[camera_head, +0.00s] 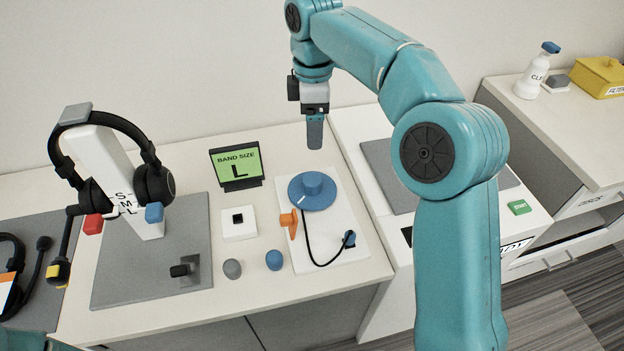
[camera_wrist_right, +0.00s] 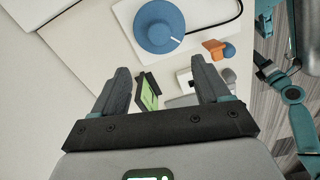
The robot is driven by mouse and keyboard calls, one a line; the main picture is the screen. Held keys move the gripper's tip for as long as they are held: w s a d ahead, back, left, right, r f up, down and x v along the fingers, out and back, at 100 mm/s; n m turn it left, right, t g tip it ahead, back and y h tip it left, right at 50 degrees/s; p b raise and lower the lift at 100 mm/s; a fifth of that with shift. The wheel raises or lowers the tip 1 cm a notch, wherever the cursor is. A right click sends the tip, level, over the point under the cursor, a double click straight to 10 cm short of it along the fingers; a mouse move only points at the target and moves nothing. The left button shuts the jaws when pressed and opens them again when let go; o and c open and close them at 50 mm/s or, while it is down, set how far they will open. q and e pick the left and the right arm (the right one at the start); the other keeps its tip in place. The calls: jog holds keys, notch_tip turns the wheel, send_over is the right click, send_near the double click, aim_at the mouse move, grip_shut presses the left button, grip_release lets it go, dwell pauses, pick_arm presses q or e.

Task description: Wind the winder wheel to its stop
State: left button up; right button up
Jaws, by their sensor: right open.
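The winder wheel (camera_head: 312,191) is a blue disc with a raised knob and a white mark, on a white base plate (camera_head: 345,228). An orange lever (camera_head: 289,222) and a black cable ending in a blue plug lie on the same plate. My right gripper (camera_head: 314,146) hangs above and behind the wheel, apart from it. In the right wrist view the gripper (camera_wrist_right: 160,88) is open and empty, its fingers spread, with the wheel (camera_wrist_right: 159,27) beyond them near the top. My left gripper is not visible.
A headset hangs on a white stand (camera_head: 110,175) on a grey mat (camera_head: 118,285). A green band size display (camera_head: 237,167) stands left of the wheel. A grey knob (camera_head: 232,268) and a blue knob (camera_head: 274,260) sit in front. A white machine with a green start button (camera_head: 520,207) is at right.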

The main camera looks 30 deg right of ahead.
aim_at(312, 179)
notch_tip(312, 179, down, 17)
jog(key=n+b, duration=0.2)
jog(key=b, duration=0.2)
jog(key=shift+a+n+b, duration=0.15)
jog(key=shift+n+b, duration=0.15)
jog(key=shift+b, duration=0.1)
jog(key=c, duration=1)
